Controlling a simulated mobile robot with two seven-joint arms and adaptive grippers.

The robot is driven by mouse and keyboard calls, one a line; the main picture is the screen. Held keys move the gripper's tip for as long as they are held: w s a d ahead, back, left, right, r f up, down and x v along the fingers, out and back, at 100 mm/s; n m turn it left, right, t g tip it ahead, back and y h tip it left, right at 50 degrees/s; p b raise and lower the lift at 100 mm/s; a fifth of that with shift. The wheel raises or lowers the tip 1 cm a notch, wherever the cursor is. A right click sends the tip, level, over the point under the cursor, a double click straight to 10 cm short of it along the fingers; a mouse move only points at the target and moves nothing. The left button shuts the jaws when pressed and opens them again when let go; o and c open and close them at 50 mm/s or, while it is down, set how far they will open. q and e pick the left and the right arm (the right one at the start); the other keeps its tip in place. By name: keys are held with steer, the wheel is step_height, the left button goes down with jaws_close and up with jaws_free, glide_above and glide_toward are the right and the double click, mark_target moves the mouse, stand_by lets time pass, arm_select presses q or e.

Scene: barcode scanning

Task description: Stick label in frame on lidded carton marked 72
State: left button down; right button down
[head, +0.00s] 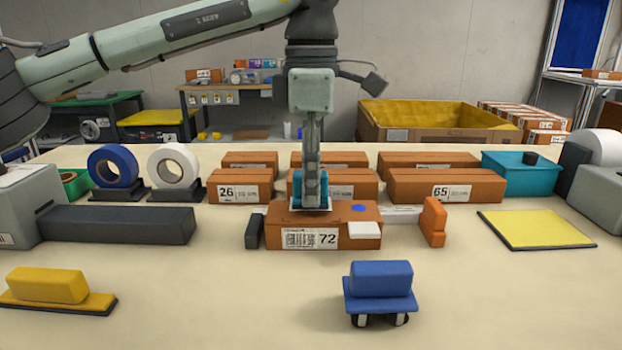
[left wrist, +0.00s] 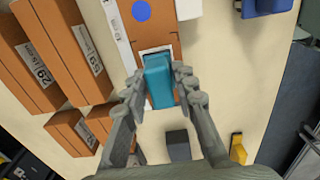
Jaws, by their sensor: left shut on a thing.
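The carton marked 72 (head: 275,236) lies at the table's centre with a barcode label on its front. A blue dot (head: 358,208) and a white patch (head: 365,230) show at its right. In the left wrist view, the brown carton top (left wrist: 112,12) lies under my gripper. My left gripper (head: 311,188) points down over the carton's top, shut on a teal block (left wrist: 158,82). A white outline (left wrist: 143,52) shows around the block's lower end; whether it is a label or the printed frame, and whether the block touches the carton, I cannot tell. My right gripper is not in view.
A dark block (head: 254,231) and an orange block (head: 433,222) flank the carton. Cartons marked 26 (head: 230,193) and 65 (head: 410,185) stand behind.

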arm_select(q)
steer(key=shift+f+b, duration=0.35)
steer(key=shift+f, duration=0.25)
stand_by(0.6)
steer(key=shift+f, duration=0.15)
stand_by(0.8)
step_height(320, 180, up, 5)
steer(key=p, duration=0.4)
steer(key=shift+r+p, duration=0.3)
steer(key=shift+r, duration=0.85)
steer(key=shift+f, duration=0.1)
